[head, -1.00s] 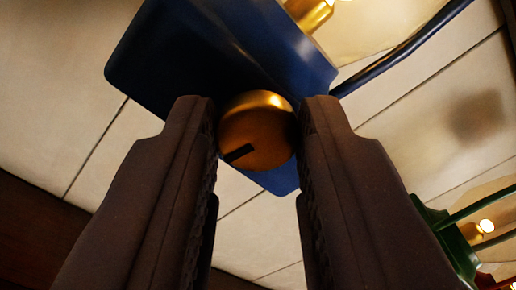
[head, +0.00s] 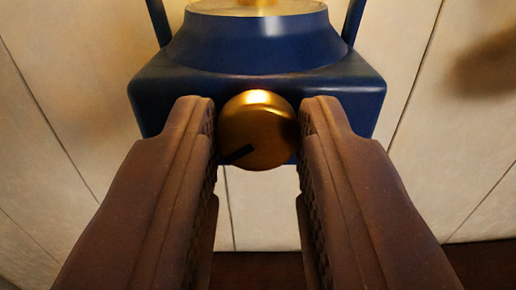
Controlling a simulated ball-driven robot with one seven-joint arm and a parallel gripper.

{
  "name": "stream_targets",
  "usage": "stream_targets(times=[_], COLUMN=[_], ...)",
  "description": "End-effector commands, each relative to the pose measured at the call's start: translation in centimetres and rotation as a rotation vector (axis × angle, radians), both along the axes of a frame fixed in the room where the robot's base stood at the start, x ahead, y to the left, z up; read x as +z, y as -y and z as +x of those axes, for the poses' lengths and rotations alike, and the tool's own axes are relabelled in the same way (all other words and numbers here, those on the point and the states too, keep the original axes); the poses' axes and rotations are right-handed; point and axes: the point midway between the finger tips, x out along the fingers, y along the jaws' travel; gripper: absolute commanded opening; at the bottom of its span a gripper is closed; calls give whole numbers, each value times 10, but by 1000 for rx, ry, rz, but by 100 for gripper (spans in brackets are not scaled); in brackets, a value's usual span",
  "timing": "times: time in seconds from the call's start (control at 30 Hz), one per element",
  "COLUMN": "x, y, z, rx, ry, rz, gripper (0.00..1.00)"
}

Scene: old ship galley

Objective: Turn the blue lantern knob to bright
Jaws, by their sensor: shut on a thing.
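The blue lantern (head: 258,95) stands at the top middle of the head view, its base upright in the picture. A round brass knob (head: 262,125) sits on the front of the base, with a dark pointer mark aimed to the lower left. My gripper (head: 257,125) has one finger on each side of the knob and is shut on it. Most of the lantern above the base is outside the picture.
A pale panelled wall (head: 60,90) is behind the lantern. A dark brown surface (head: 260,270) runs along the bottom. A soft shadow falls on the wall at the right.

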Motion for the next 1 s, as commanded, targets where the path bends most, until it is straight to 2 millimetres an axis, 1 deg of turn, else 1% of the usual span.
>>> stream_targets(times=[0.03,0.3,0.67,0.7,0.77,0.8,1.0], x=[-5,-4,-4,-5,-4,-4,-2], y=[0,0,0,0,0,0,0], z=[0,0,0,0,0,0,0], rx=[-1,0,0,0,0,0,0], ry=[-8,-8,-9,-10,-9,-8,-4], rz=[13,57,59,59,58,58,58], gripper=[0,0,0,36,50,55,55])
